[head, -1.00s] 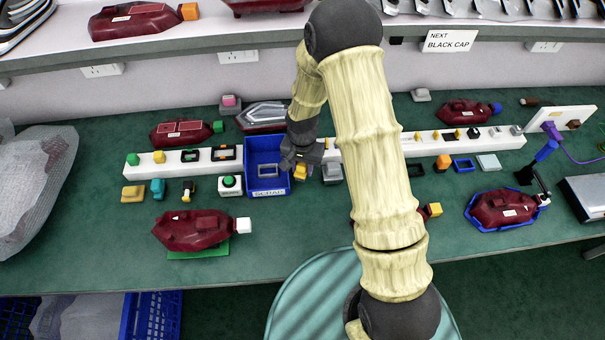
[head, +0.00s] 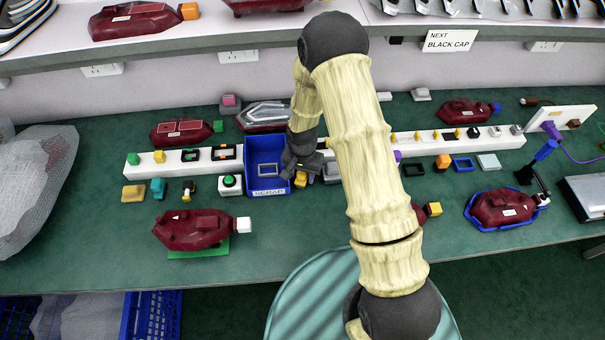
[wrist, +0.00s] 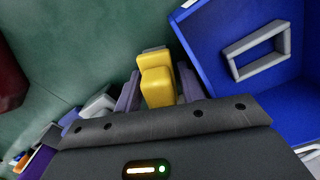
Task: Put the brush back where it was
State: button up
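My gripper (head: 300,172) hangs low over the green bench, at the right edge of the blue bin marked SCRAP (head: 250,186). In the wrist view its fingers lie on both sides of a stepped yellow piece (wrist: 157,85) and look shut on it. The yellow piece also shows below the gripper in the head view (head: 300,179). I cannot tell whether this piece is the brush. No other thing is clearly a brush. The bin holds a grey rectangular frame (wrist: 257,52). A grey block (head: 332,173) is close to the right of the gripper.
A long white strip (head: 170,167) with small parts runs behind the bin. A green-button box (head: 230,185) stands left of the bin. My arm hides part of the bench.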

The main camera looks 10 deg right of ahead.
jog(key=shift+r, duration=0.15)
notch_tip(320, 180, up, 12)
jog(key=shift+r+b, duration=0.1)
jog(key=shift+b, duration=0.3)
dwell(0.6)
jog(key=s+d+r+n+t, duration=0.2)
jog(key=s+d+r+n, duration=0.2)
jog(key=s+d+r, duration=0.6)
jog(key=s+r, duration=0.1)
jog(key=s, duration=0.3)
jog(key=shift+s+r+t, duration=0.15)
jog(key=shift+t, duration=0.15)
